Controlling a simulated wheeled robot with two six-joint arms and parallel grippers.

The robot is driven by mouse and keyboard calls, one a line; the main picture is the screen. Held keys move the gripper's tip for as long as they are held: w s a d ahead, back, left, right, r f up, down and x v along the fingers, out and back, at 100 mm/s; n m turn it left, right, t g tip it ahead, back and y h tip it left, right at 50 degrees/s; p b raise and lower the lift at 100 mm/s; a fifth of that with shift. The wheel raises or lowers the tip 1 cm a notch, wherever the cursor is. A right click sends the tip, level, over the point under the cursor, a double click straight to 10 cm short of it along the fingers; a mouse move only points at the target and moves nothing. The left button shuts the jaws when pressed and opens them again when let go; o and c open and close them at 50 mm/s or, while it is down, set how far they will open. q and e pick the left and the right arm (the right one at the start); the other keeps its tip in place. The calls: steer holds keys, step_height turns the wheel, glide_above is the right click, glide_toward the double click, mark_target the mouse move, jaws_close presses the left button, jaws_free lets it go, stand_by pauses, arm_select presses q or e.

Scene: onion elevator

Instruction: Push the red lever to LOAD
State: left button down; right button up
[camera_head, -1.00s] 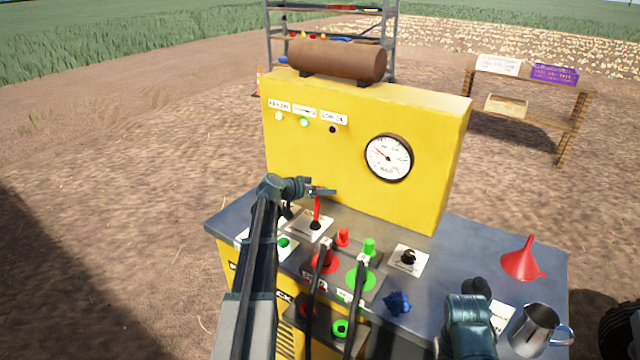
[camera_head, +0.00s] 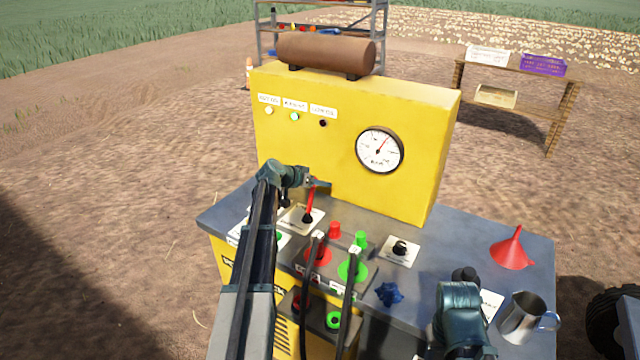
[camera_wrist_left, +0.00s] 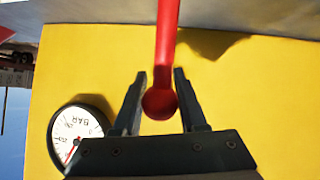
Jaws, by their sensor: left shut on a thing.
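The red lever (camera_head: 311,196) rises from a white label plate (camera_head: 291,220) at the back left of the grey console top and leans slightly right. Its label words are too small to read. My left gripper (camera_head: 318,184) is at the lever's upper end, in front of the yellow panel.
The yellow panel (camera_head: 330,150) stands close behind the lever and carries a round gauge (camera_head: 380,150). A red funnel (camera_head: 512,250) and metal jug (camera_head: 524,318) stand at the right.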

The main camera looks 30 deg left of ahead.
arm_select(q)
steer(key=shift+c, duration=2.3)
jaws_free()
steer(key=shift+f, duration=0.15)
steer(key=p+v, duration=0.7)
steer(key=v, duration=0.7)
steer(key=shift+p, duration=0.3)
steer(key=shift+a+f, duration=0.1)
steer(key=shift+f, duration=0.05)
